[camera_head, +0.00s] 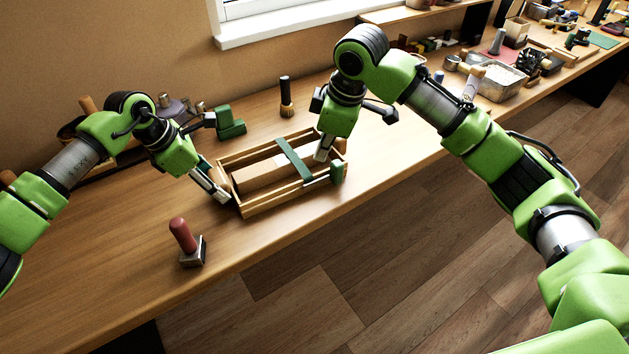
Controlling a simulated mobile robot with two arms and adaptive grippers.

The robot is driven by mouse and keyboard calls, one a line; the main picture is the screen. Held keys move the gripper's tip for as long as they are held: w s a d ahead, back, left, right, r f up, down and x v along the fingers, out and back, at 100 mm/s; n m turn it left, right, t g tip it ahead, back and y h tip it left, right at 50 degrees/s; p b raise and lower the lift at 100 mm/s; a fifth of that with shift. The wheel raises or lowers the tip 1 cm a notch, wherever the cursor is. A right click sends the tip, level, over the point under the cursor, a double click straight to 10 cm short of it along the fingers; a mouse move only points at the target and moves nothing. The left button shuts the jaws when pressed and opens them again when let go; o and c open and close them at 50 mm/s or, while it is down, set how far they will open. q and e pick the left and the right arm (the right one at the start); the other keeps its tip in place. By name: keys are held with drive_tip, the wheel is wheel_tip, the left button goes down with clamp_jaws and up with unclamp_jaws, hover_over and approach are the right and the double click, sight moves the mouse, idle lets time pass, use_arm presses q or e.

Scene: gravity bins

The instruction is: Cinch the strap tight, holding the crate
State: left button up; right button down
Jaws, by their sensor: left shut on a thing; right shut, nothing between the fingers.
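The wooden crate (259,207) sits on the workbench, long and low with slatted sides. A green strap (293,158) lies across its top, towards the right half. A small green block-like piece (337,172) shows at the crate's right front corner; I cannot tell if it belongs to the strap. My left gripper (224,197) is shut on the crate's left end. My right gripper (321,155) is shut and empty, pointing down over the crate's right part, just right of the strap. Whether its fingertips touch anything is unclear.
A red-handled stamp (184,238) stands in front left of the crate. A brush (286,98) stands behind it and a green block (229,122) lies behind left. Tools and a metal tray (493,82) crowd the far right. The front bench edge is close.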

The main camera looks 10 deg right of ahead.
use_arm(q)
drive_tip(key=shift+f, duration=0.1)
drive_tip(key=o, duration=1.5)
drive_tip(key=o, duration=0.4)
drive_tip(key=shift+c, duration=0.2)
drive_tip(key=shift+r, duration=0.45)
drive_tip(key=shift+r+p, duration=0.55)
drive_tip(key=shift+r, duration=0.6)
